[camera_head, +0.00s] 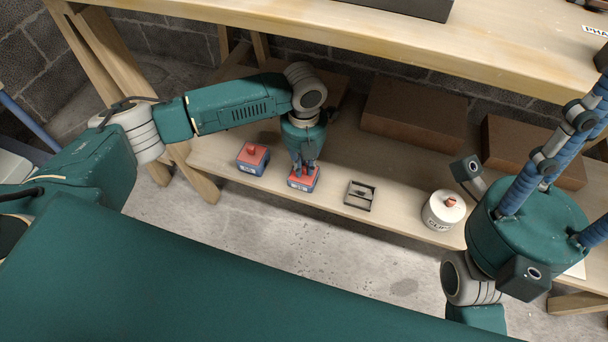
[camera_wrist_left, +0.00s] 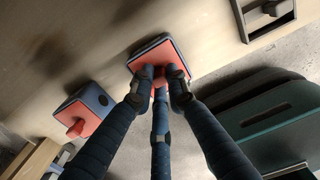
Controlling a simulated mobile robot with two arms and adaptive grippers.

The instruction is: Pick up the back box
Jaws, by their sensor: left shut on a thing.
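Two small boxes with red lids and blue sides are on the lower wooden shelf. One box (camera_head: 303,183) is under my left gripper (camera_head: 304,166), whose fingers are closed around its red knob. In the left wrist view the left gripper (camera_wrist_left: 160,80) covers the knob, and the red lid of this box (camera_wrist_left: 175,58) shows around the fingers. I cannot tell whether the box is lifted off the shelf. The other box (camera_head: 252,158) stands free to the left, its knob uncovered. My right gripper (camera_head: 562,135) is at the right, its fingers pointing up and partly out of frame.
A small grey metal tray (camera_head: 359,195) and a white round canister (camera_head: 443,210) stand to the right on the shelf (camera_head: 225,160). Large brown boxes (camera_head: 413,112) are behind. The workbench top (camera_head: 330,32) overhangs the back. Bare shelf lies between the small items.

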